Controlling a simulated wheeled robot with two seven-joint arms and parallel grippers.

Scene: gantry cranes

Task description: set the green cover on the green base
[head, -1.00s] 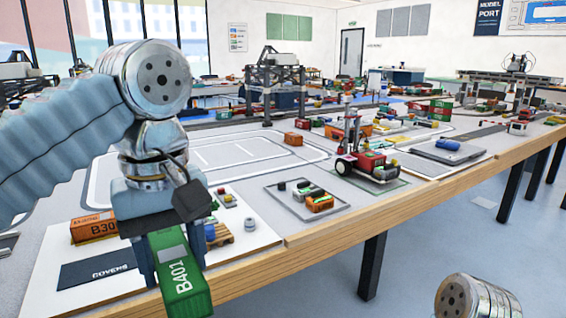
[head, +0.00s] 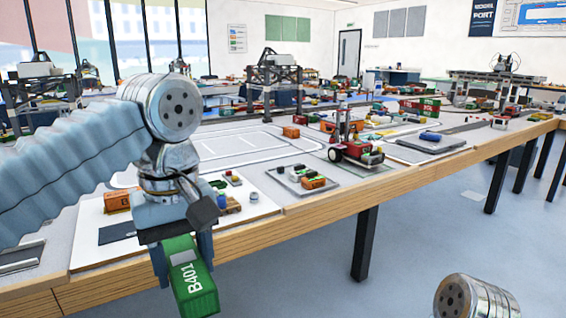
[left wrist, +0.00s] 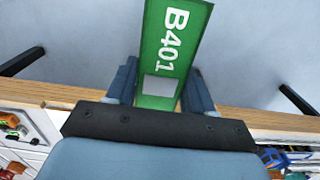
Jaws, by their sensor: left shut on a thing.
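The green cover (head: 192,284), a box marked B401 with a pale patch on top, is between the fingers of my left gripper (head: 184,256). That gripper is shut on it and holds it in front of the table's front edge, over the floor. In the left wrist view the cover (left wrist: 172,45) sticks out past the fingers, with the floor behind it. I cannot pick out the green base for sure; small green parts show on a grey tray (head: 330,186) on the table. My right gripper is out of view.
A white board with a dark "COVERS" panel (head: 117,232) and an orange box (head: 117,202) lies behind my left gripper. A red vehicle (head: 357,151) stands beyond the grey tray. A table leg (head: 365,243) stands below the edge.

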